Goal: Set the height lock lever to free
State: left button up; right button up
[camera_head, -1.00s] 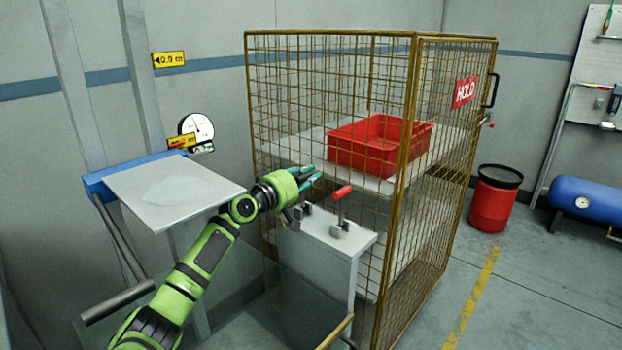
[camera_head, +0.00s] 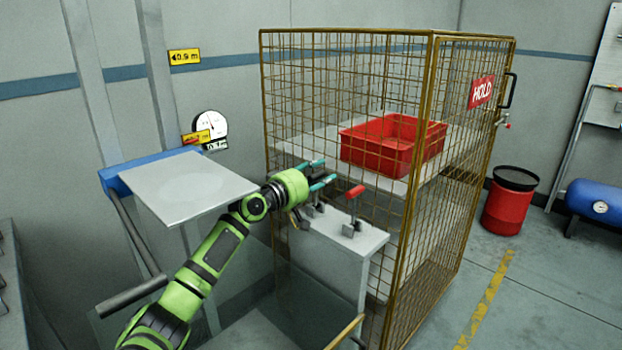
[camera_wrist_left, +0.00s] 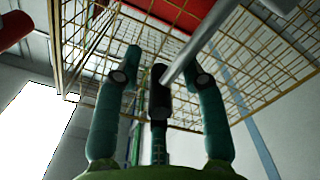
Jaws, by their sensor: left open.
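A lever with a red grip (camera_head: 355,191) stands upright in a bracket on a grey pedestal (camera_head: 355,243) beside the cage. A second bracket (camera_head: 315,209) sits left of it, partly hidden by my left gripper. My left gripper (camera_head: 326,173) is open above that second bracket, left of the red grip and apart from it. In the left wrist view, a grey rod (camera_wrist_left: 205,45) with a black end (camera_wrist_left: 158,90) shows between the spread teal fingers; I cannot tell whether they touch. A red grip also shows at that view's left edge (camera_wrist_left: 14,30). No label tells which lever is the height lock.
A wire cage (camera_head: 430,120) with a HOLD sign (camera_head: 481,92) stands close behind the pedestal, with a red crate (camera_head: 385,165) on its shelf. A grey lift platform (camera_head: 190,187) is at left. A red bin (camera_head: 508,207) and blue tank (camera_head: 598,203) stand at right.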

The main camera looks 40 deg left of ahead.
pick_arm(q)
jog(key=s, duration=0.7)
jog(key=shift+a, duration=0.3)
jog(key=shift+w, duration=0.1)
